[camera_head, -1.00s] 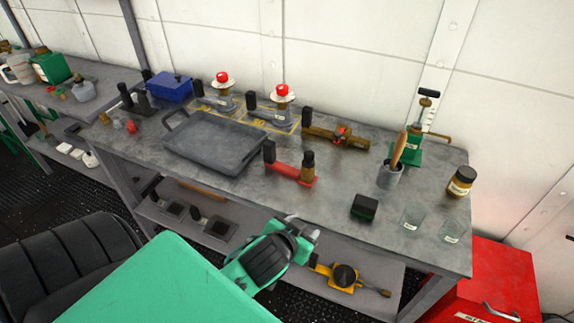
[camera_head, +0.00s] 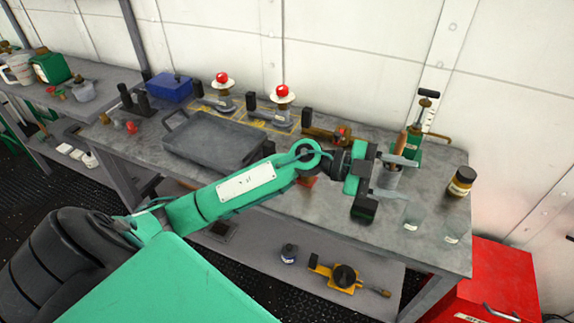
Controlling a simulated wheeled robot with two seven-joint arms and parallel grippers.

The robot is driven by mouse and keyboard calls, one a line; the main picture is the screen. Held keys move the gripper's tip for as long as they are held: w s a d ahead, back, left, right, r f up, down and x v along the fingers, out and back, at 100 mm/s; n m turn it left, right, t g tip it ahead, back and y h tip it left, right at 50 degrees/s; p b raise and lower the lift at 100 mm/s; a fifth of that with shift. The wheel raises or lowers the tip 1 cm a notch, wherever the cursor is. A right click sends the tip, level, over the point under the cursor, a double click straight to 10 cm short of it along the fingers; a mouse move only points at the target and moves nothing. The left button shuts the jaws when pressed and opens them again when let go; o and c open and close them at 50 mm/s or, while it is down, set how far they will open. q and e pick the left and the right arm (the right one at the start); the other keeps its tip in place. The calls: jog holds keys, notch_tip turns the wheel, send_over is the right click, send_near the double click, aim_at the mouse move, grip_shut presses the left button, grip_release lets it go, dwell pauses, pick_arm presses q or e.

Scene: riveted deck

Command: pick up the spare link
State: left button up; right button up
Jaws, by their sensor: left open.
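My left gripper (camera_head: 397,177) is open over the right part of the workbench, its fingers pointing right. The grey cup (camera_head: 387,179) with a wooden-handled tool shows between its fingers; I cannot tell whether they touch. No part is clearly marked as the spare link. A red bar (camera_head: 307,181) lies mid-bench, almost wholly hidden behind my left forearm, with only a scrap of red showing. A brass fitting (camera_head: 318,134) behind the wrist is partly covered. My right gripper is not in view.
A grey tray (camera_head: 186,148) stands left of the arm. Clear glasses (camera_head: 412,216), a labelled jar (camera_head: 461,181) and a green hand pump (camera_head: 413,143) stand to the right. A red cabinet (camera_head: 500,282) is beside the bench.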

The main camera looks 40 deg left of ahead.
pick_arm(q)
jog(key=w+a+f+g+y, duration=0.35)
jog(key=a+f+y, duration=0.25)
jog(key=a+y, duration=0.3)
jog(key=a+r+n+g+y, duration=0.2)
jog(key=a+n+y, duration=0.5)
jog(key=a, duration=1.5)
jog(key=shift+m+y, duration=0.4)
jog(key=shift+y, duration=0.3)
jog(key=f, duration=0.2)
jog(key=f+p, duration=0.1)
jog(key=f, duration=0.5)
jog(key=shift+d, duration=0.25)
jog(key=shift+f+p, duration=0.4)
jog(key=shift+f, duration=0.15)
notch_tip(320, 180, down, 4)
jog(key=shift+w+d+r+p, duration=0.15)
jog(key=shift+r+p, duration=0.05)
jog(key=shift+p, duration=0.4)
jog(key=shift+f, duration=0.4)
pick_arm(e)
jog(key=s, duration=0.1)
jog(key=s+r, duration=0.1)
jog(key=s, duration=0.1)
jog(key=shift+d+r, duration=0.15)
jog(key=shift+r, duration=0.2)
